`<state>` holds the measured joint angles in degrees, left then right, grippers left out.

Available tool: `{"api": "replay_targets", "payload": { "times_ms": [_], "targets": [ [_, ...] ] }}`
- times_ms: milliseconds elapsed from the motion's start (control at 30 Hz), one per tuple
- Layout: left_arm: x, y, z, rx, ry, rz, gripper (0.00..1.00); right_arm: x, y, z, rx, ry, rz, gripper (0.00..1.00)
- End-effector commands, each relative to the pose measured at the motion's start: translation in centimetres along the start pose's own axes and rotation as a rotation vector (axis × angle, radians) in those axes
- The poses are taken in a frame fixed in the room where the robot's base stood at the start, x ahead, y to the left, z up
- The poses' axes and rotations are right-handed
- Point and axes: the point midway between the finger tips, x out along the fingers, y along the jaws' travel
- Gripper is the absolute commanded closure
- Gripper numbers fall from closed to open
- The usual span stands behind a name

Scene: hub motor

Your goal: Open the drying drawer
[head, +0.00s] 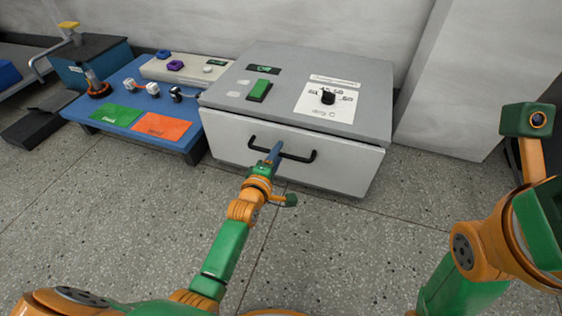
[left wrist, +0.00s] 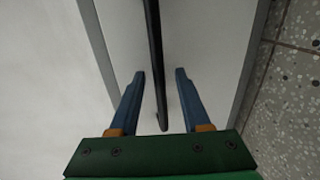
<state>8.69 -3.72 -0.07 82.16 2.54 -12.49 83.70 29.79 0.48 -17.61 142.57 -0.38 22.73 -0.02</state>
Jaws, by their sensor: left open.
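The drying drawer (head: 340,165) is the light grey front of a low grey cabinet, and it looks closed or nearly so. Its black bar handle (head: 301,157) runs across the front. My left gripper (head: 274,153) is at the middle of the handle. In the left wrist view the handle (left wrist: 154,60) passes between the two blue fingers of my left gripper (left wrist: 160,78), with gaps on both sides. The fingers are open. My right arm is at the right of the head view, but its gripper fingers are out of sight.
The cabinet top (head: 288,68) carries a green switch (head: 259,90) and a black dial (head: 327,97). A blue table (head: 188,139) with a green mat (head: 115,115) and an orange mat (head: 161,126) stands left. The speckled floor before the drawer is clear apart from my arm.

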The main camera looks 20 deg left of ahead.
Motion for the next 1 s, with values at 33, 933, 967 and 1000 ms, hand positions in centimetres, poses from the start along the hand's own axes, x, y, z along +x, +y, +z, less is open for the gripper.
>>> {"api": "replay_targets", "payload": {
  "times_ms": [33,933,967,1000],
  "targets": [
    [0.54,-0.35,0.0,0.001,0.0,0.001,0.53,-0.55,-0.16,-0.31,0.0,0.006,-0.001,0.5],
    [0.77,0.01,0.02,0.002,0.0,-0.002,1.0,-0.25,-0.18,-0.28,-0.001,0.008,-0.003,0.5],
    [0.77,0.01,0.03,0.002,0.0,-0.002,1.0,-0.25,-0.18,-0.27,-0.001,0.007,-0.003,0.5],
    [0.77,0.01,0.03,0.002,0.0,-0.002,1.0,-0.25,-0.18,-0.27,-0.001,0.007,-0.003,0.5]
  ]
}}
